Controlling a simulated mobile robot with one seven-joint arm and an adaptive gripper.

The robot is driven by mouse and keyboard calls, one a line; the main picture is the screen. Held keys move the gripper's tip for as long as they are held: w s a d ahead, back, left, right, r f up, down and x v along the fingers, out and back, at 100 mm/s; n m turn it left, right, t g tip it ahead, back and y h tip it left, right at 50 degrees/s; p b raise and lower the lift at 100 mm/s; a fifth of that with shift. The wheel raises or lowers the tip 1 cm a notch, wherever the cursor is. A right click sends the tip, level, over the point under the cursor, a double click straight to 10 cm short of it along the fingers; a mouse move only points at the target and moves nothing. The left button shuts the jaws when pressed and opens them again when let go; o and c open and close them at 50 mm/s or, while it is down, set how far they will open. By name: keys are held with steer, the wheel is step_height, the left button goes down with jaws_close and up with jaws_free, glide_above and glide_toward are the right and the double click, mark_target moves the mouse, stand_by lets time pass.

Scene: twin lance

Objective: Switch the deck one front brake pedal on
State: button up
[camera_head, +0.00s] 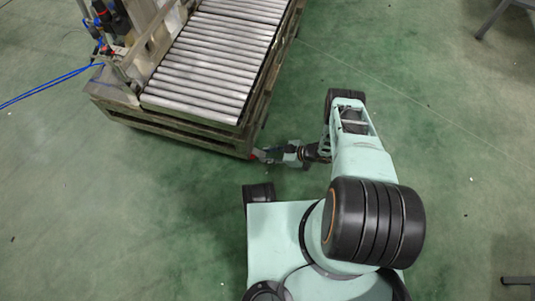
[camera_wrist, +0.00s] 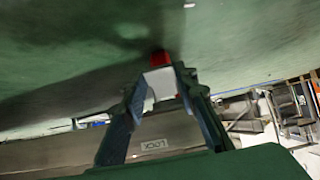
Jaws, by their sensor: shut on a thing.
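The brake pedal is a small red piece (camera_head: 252,157) low at the front right corner of the roller deck (camera_head: 205,60) in the head view. In the wrist view the red pedal (camera_wrist: 158,58) shows just beyond my fingertips, with a pale block between the fingers. My gripper (camera_head: 262,155) reaches in from the right, low beside that corner. In the wrist view my gripper (camera_wrist: 160,80) is closed on the pedal; the fingers hide part of it, and its exact tilt cannot be told.
The deck's wooden frame (camera_head: 185,138) stands close to my gripper. A machine with blue hoses (camera_head: 110,35) stands at the deck's left. Open green floor (camera_head: 455,130) lies to the right. Table or stand legs (camera_head: 492,18) show at the upper right.

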stand_by(0.4)
steer(key=o, duration=1.2)
steer(key=shift+c, duration=0.2)
steer(key=v, duration=1.2)
